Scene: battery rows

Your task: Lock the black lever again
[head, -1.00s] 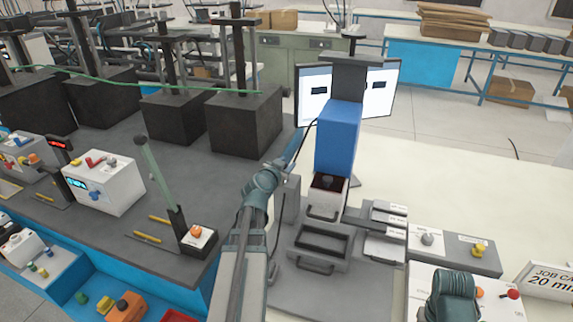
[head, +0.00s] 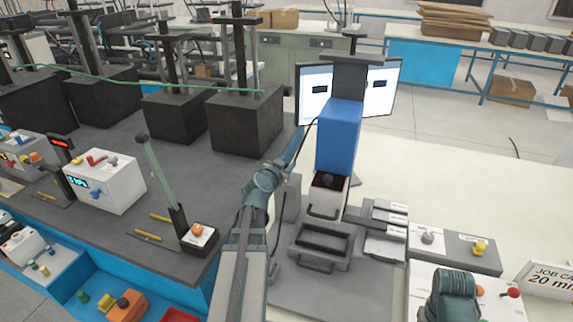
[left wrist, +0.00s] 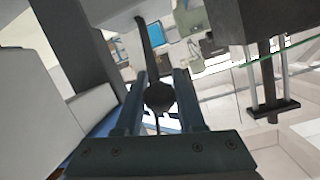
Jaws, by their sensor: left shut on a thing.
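In the left wrist view my left gripper (left wrist: 162,82) is shut around the dark round knob of the black lever (left wrist: 158,98). The lever's dark rod runs up from the knob, away from the fingers. In the head view my left arm reaches up toward the left side of the blue press head (head: 337,140); the fingers and the lever cannot be made out there. Part of my right arm shows at the bottom right, with its gripper out of view.
Below the press head stands an open light box (head: 326,203) with a dark knob inside. A grey tray (head: 318,262) with a handle is in front. A twin screen (head: 313,95) stands behind. A green-handled lever (head: 160,172) is on the dark bench at left.

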